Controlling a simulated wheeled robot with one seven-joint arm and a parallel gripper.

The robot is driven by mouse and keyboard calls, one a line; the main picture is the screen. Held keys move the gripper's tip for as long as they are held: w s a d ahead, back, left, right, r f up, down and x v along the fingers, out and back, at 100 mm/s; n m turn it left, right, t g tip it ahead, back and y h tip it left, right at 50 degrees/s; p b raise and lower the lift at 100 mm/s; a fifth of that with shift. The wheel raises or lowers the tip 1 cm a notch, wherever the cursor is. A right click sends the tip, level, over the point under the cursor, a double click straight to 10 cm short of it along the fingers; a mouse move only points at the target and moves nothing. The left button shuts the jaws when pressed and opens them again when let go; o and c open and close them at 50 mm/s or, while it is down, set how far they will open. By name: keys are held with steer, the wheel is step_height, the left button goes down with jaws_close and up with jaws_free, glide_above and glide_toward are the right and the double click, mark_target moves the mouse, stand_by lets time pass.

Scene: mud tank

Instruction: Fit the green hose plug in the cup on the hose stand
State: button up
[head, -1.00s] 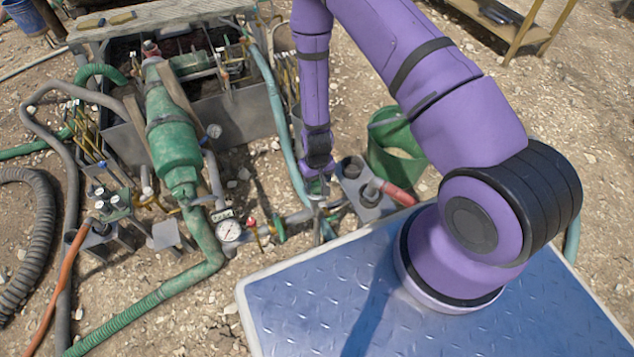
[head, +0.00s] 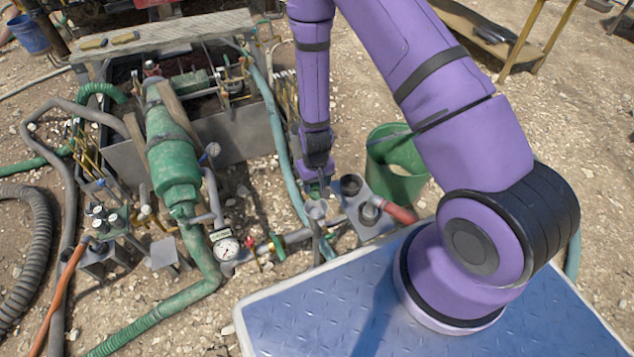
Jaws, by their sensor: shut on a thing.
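My gripper (head: 316,188) hangs from the purple arm, pointing down, left of the hose stand (head: 377,227). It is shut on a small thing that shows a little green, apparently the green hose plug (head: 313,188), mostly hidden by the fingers. The stand is a grey block with an open dark cup (head: 350,184) at its far end. A second cup (head: 369,210) nearer me has a red hose (head: 400,213) at it. A pale grey funnel-like cup (head: 316,209) stands just below my gripper in the picture; I cannot tell whether they touch.
A green bucket (head: 395,160) stands right behind the stand. A teal hose (head: 275,115) runs close left of my gripper. Pipes with a gauge (head: 226,249) and a large green pump (head: 172,160) fill the left.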

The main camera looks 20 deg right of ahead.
steer(key=w+d+f, duration=0.1)
steer(key=w+d, duration=0.1)
steer(key=d, duration=0.5)
steer(key=w+d+f, duration=0.1)
steer(key=w+d, duration=0.1)
steer(key=d, duration=0.6)
steer(key=shift+w+d+f, duration=0.25)
steer(key=shift+d, duration=0.05)
stand_by(0.4)
steer(key=shift+f, duration=1.5)
steer(key=shift+f, duration=2.25)
steer(key=o, duration=1)
steer(key=shift+r, duration=0.1)
